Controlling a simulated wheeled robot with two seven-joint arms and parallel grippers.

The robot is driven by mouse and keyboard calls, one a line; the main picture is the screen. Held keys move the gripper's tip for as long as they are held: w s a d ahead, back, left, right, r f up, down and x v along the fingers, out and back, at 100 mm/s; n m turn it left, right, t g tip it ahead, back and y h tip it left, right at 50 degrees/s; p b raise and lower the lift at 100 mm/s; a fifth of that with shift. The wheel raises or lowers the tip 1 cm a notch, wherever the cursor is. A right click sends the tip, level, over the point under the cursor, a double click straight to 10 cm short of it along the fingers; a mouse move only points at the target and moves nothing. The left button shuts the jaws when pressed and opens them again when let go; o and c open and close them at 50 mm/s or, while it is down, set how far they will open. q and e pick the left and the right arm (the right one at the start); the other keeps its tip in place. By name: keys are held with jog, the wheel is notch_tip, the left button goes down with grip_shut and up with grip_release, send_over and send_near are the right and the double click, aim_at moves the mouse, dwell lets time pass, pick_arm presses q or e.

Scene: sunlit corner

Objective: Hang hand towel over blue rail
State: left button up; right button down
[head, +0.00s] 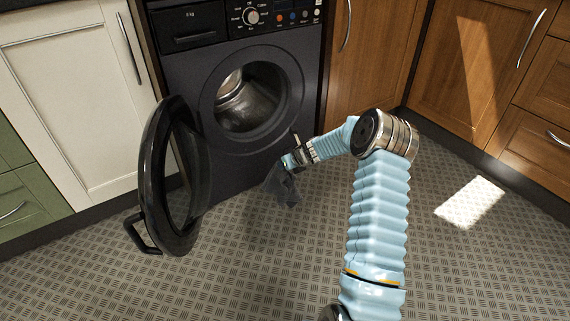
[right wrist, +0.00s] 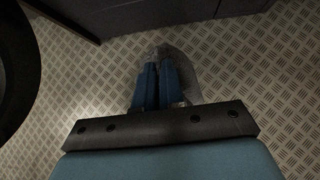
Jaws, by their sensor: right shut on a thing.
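A small dark grey cloth, which looks like the hand towel (head: 283,188), hangs limp from my right gripper (head: 291,160) in the head view. It is in the air in front of the washing machine, below and to the right of the drum opening. In the right wrist view, the blue fingers of my right gripper (right wrist: 156,82) are close together, with the grey towel (right wrist: 182,66) around and beyond their tips. The fingers are shut on the towel. I see no blue rail in either view. My left gripper is not in view.
The black washing machine (head: 188,73) has an empty-looking open drum (head: 240,98). Its round door (head: 152,165) stands open to the left, over the floor. A white cabinet (head: 70,95) and wooden cabinets (head: 375,55) flank it. The patterned floor (head: 250,285) is clear.

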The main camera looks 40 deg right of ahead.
jog(key=shift+s, duration=0.25)
